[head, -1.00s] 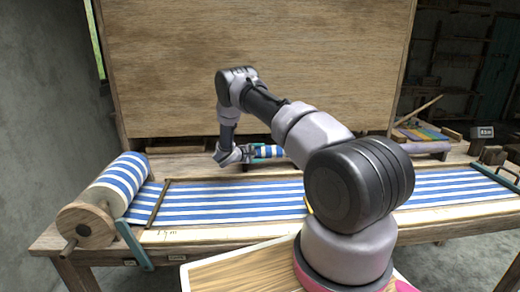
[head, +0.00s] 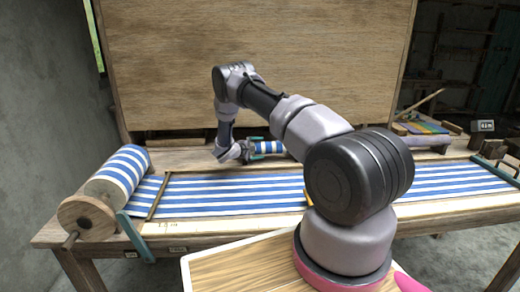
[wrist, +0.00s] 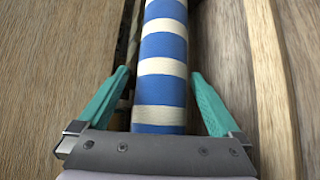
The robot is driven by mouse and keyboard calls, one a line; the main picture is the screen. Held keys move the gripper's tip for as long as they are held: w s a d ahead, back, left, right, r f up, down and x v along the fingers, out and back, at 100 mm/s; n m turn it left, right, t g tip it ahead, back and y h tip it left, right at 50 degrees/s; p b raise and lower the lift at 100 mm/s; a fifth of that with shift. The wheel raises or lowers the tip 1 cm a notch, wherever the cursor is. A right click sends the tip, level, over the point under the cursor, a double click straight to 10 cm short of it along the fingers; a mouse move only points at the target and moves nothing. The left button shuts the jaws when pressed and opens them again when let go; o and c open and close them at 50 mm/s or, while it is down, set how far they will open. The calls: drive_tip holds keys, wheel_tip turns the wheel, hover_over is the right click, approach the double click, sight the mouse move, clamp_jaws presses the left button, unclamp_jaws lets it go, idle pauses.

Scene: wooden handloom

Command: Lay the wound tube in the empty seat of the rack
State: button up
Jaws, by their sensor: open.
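The wound tube (wrist: 162,68) is wrapped in blue and white striped cloth. In the wrist view it runs lengthwise between the two teal fingers of my gripper (wrist: 162,88), with a gap on each side. My gripper is open around it. In the head view the tube (head: 274,147) lies at the back of the loom, just right of my gripper (head: 258,149), partly behind my arm. Its near end is hidden by the gripper body. I cannot make out the rack or its empty seat clearly; wooden boards flank the tube, with a dark gap on its left.
A large striped cloth roll (head: 121,174) sits at the loom's left end. Striped cloth (head: 230,194) stretches across the table. A tall wooden panel (head: 250,60) stands behind. Coloured strips (head: 425,128) and a small dark block (head: 482,126) lie at the back right.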

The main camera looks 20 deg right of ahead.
drive_tip(key=v, duration=1)
drive_tip(key=s+d+r+m+g+y, duration=0.1)
drive_tip(key=s+r+m+g+y, duration=0.15)
drive_tip(key=s+r, duration=0.45)
drive_tip(key=s+d+r+m+g+y, duration=0.1)
drive_tip(key=s+r+m, duration=0.25)
drive_tip(key=r, duration=0.75)
drive_tip(key=s+d+r+m+g+y, duration=0.1)
drive_tip(key=s+r+m+g+y, duration=0.1)
drive_tip(key=s+r, duration=0.55)
drive_tip(key=s+a+r+m+t+y, duration=0.1)
drive_tip(key=s+a+r+t+y, duration=0.1)
drive_tip(key=s+r, duration=0.3)
drive_tip(key=s+a+r+m+t+y, duration=0.2)
drive_tip(key=s+a+r+y, duration=0.2)
drive_tip(key=s, duration=0.8)
drive_tip(key=s+a+r+m+t+y, duration=0.1)
drive_tip(key=s+a+r+t+y, duration=0.1)
drive_tip(key=s+r, duration=0.5)
drive_tip(key=s+a+y, duration=0.1)
drive_tip(key=s+a, duration=0.1)
drive_tip(key=shift+s+r+m+y, duration=0.35)
drive_tip(key=shift+m, duration=0.05)
